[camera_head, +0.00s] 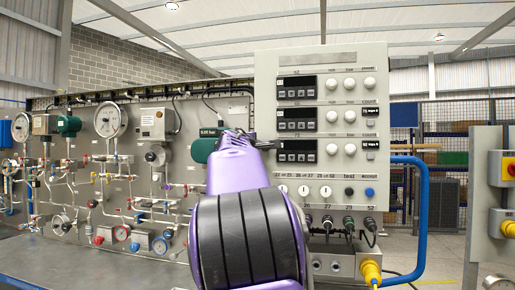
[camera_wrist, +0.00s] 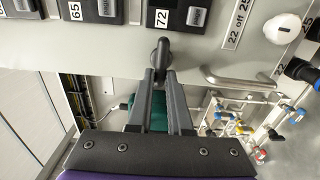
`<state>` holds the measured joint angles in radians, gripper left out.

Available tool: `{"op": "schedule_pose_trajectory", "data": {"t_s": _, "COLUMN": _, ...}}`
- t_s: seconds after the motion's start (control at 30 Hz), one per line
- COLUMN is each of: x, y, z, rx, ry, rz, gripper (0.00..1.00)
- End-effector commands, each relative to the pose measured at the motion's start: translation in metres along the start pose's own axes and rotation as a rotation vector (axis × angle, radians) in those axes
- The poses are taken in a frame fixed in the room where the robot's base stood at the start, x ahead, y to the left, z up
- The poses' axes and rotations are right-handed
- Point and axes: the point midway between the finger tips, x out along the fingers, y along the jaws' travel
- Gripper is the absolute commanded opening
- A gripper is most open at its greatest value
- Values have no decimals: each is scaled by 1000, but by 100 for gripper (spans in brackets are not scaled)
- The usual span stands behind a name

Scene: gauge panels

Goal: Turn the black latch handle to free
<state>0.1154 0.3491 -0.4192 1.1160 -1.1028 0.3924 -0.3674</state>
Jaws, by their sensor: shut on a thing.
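The black latch handle (camera_wrist: 162,48) shows in the wrist view on the edge of the grey panel, just below a black display labelled 72. My gripper (camera_wrist: 160,74) has its two long dark fingers closed around the lower part of the handle, one on each side. The handle's upper end sticks out past the fingertips. In the head view my purple arm stands in front of the panel's left edge and hides most of the latch area, so the handle cannot be made out there.
The grey control box (camera_head: 335,85) carries black displays, white knobs and cables at its bottom. A metal bar handle (camera_wrist: 238,80) is right of my gripper in the wrist view. A blue pipe (camera_head: 423,210) stands at the right. Gauges and piping (camera_head: 110,170) fill the left panel.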

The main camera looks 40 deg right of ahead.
Motion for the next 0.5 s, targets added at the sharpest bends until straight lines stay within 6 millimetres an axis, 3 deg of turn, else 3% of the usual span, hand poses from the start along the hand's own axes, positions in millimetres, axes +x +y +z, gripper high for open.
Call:
{"op": "schedule_pose_trajectory", "data": {"t_s": 0.17, "x": 0, "y": 0, "z": 0, "rx": -2, "ry": 1, "rz": 1, "gripper": 0}}
{"op": "schedule_pose_trajectory", "data": {"t_s": 0.2, "x": 0, "y": 0, "z": 0, "rx": -2, "ry": 1, "rz": 1, "gripper": 23}}
{"op": "schedule_pose_trajectory", "data": {"t_s": 0.33, "x": 0, "y": 0, "z": 0, "rx": -1, "ry": 1, "rz": 0, "gripper": 46}}
{"op": "schedule_pose_trajectory", "data": {"t_s": 0.5, "x": 0, "y": 0, "z": 0, "rx": 0, "ry": 0, "rz": 0, "gripper": 48}}
